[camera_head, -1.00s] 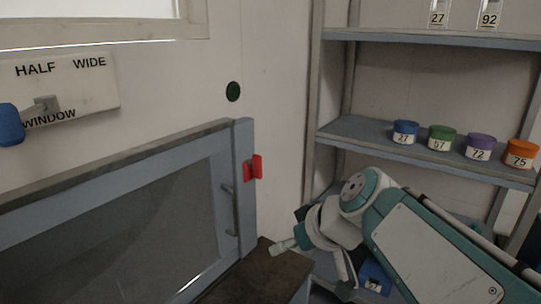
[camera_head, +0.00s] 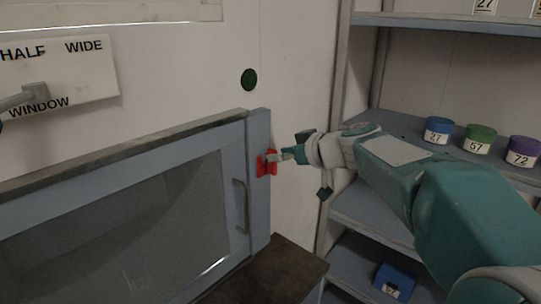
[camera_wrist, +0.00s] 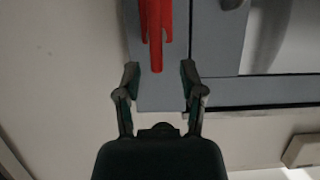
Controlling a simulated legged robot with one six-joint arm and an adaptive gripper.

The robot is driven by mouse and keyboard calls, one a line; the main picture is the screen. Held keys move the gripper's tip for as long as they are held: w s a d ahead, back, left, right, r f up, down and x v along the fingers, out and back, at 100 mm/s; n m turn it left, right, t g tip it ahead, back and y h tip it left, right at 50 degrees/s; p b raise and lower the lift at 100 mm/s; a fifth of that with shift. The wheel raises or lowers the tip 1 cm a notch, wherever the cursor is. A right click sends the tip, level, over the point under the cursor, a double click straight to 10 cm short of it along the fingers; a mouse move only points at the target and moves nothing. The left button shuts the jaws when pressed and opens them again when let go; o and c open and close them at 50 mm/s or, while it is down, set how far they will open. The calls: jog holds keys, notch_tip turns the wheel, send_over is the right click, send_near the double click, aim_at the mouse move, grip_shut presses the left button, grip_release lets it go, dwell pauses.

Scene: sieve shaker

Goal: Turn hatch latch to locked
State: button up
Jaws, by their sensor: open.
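The hatch latch is a small red piece (camera_head: 264,165) on the right edge of the grey-blue hatch frame (camera_head: 260,215) in the head view. It also shows in the wrist view as a red forked shape with a red bar (camera_wrist: 156,30) at top centre. My gripper (camera_head: 280,156) is at the latch in the head view. In the wrist view my gripper (camera_wrist: 158,75) is open, its two fingers apart on either side of the lower end of the red bar. The gripper partly hides the latch in the head view.
The hatch has a clear pane and a grey handle (camera_head: 241,206) left of the latch. A shelf (camera_head: 400,140) with coloured jars stands at right. A dark-topped surface (camera_head: 285,270) lies below.

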aim_at(272, 174)
jog(key=x, duration=0.2)
jog(key=shift+w+f, duration=0.25)
jog(key=shift+w, duration=0.2)
jog(key=shift+w+a, duration=0.1)
jog(key=shift+a, duration=0.2)
jog(key=shift+a, duration=0.1)
grip_shut()
jog(key=shift+f, duration=0.1)
jog(key=m+g+y, duration=0.1)
jog(key=m+y, duration=0.1)
jog(key=m, duration=0.2)
jog(key=w+d+f+m+g+y, duration=0.1)
jog(key=m+y, duration=0.1)
jog(key=m, duration=0.3)
jog(key=f+m+y, duration=0.1)
jog(key=m+y, duration=0.2)
jog(key=m, duration=0.1)
jog(key=shift+w+d+f+g, duration=0.15)
jog(key=shift+d+f+g, duration=0.05)
jog(key=shift+d+g, duration=0.2)
jog(key=shift+m, duration=0.3)
